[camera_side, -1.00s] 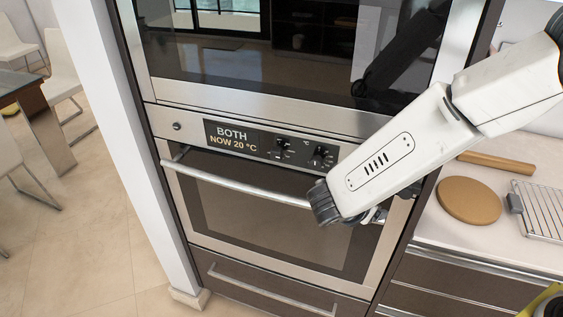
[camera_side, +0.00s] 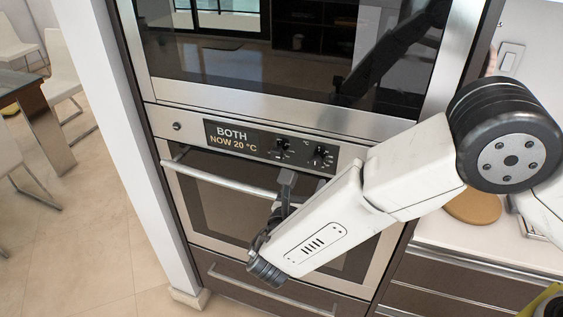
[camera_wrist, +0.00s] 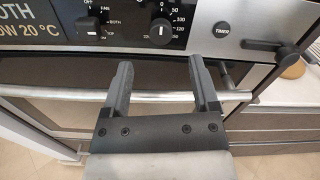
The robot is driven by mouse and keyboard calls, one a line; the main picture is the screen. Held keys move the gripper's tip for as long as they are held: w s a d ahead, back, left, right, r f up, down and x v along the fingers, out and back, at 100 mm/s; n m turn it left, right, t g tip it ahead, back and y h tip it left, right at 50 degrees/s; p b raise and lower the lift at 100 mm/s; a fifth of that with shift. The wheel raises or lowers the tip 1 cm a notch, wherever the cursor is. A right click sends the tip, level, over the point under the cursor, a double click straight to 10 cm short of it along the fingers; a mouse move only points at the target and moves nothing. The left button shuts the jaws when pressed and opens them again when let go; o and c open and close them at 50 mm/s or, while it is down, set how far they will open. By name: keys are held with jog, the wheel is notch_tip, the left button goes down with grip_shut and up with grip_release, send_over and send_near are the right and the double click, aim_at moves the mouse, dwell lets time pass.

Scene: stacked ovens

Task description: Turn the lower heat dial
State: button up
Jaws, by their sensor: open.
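The lower heat dial (camera_side: 321,153) is a black round knob on the right of the lower oven's control panel. In the wrist view the heat dial (camera_wrist: 160,31) has a white pointer line and a ring of temperature numbers, with 50 and 150 readable. My gripper (camera_side: 287,180) is in front of the oven door, just below the panel. In the wrist view its two grey fingers (camera_wrist: 160,66) are spread apart and empty, below the dial and not touching it.
A mode dial (camera_wrist: 90,24) sits left of the heat dial, and a timer button (camera_wrist: 222,29) sits right. The display (camera_side: 232,138) reads BOTH, NOW 20 °C. The oven door's bar handle (camera_side: 225,182) runs below the panel. A round board (camera_side: 474,207) lies on the counter at right.

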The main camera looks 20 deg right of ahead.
aim_at(315, 165)
jog(key=shift+x, duration=3.65)
grip_shut()
